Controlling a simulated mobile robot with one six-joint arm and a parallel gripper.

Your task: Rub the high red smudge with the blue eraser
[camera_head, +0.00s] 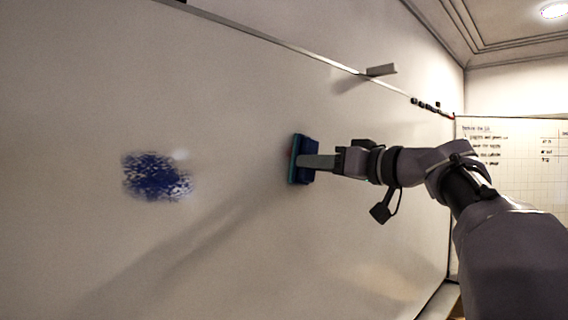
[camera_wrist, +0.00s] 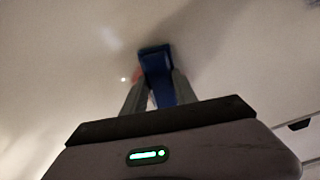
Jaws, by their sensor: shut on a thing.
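My gripper (camera_head: 318,161) is shut on the blue eraser (camera_head: 309,147), one finger showing across its side. The eraser has a dark blue body and a teal face turned to the whiteboard (camera_head: 230,90). It is at or very close to the board; I cannot tell if it touches. In the wrist view the eraser (camera_wrist: 155,60) sits between both fingertips (camera_wrist: 158,82). Faint red of a smudge (camera_wrist: 136,73) shows beside the eraser there; most of it is hidden behind the eraser. A dark blue smudge (camera_head: 155,177) is on the board to the left.
A metal rail (camera_head: 290,45) runs along the board's edge, with a grey block (camera_head: 381,70) and several small dark items (camera_head: 425,104) on it. A paper chart with writing (camera_head: 500,150) stands at the right. The board between the eraser and the blue smudge is clear.

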